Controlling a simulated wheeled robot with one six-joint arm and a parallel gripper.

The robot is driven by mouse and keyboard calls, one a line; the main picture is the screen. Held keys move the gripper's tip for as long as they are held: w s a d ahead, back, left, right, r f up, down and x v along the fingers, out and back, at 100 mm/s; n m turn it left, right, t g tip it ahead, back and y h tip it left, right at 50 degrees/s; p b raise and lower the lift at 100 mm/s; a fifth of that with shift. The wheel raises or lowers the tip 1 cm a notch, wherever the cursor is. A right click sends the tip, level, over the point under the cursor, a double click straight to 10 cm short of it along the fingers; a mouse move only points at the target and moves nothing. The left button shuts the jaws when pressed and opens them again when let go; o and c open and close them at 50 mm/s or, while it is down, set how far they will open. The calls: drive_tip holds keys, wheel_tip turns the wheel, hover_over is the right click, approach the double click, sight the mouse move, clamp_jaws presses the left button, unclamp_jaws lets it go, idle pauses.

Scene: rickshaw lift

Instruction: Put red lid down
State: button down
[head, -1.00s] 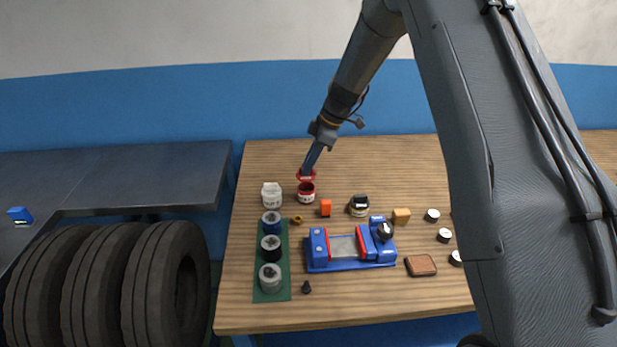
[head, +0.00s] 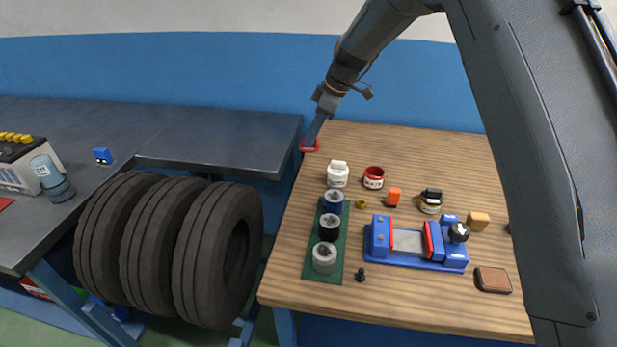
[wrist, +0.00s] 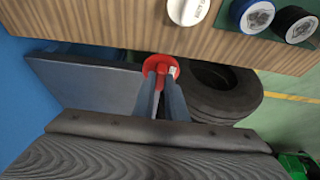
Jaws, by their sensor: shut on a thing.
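My gripper (head: 312,146) is shut on the red lid (head: 309,149) near the back left corner of the wooden table (head: 400,147). In the wrist view the red lid (wrist: 160,64) sits between the fingertips (wrist: 162,80), against the table edge and the dark bench behind it. I cannot tell its exact height. The red jar (head: 374,178) stands open on the table, to the right of the lid and nearer the front. A white jar (head: 337,175) stands left of the red jar.
A green mat (head: 322,270) with several round tape rolls or jars lies at the table's left. A blue vise (head: 415,258) and small parts stand to the right. A dark metal bench (head: 215,152) adjoins at left, with tyres (head: 222,255) in front of it. The back strip of the table is clear.

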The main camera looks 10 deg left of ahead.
drive_tip(key=p+x, duration=0.1)
drive_tip(key=x, duration=0.1)
drive_tip(key=d+p+x, duration=0.1)
drive_tip(key=x, duration=0.2)
drive_tip(key=shift+f, duration=0.15)
drive_tip(key=shift+f+p, duration=0.9)
drive_tip(key=shift+f, duration=1.75)
drive_tip(key=shift+f, duration=0.1)
drive_tip(key=c, duration=1.9)
unclamp_jaws()
drive_tip(key=shift+o, duration=0.5)
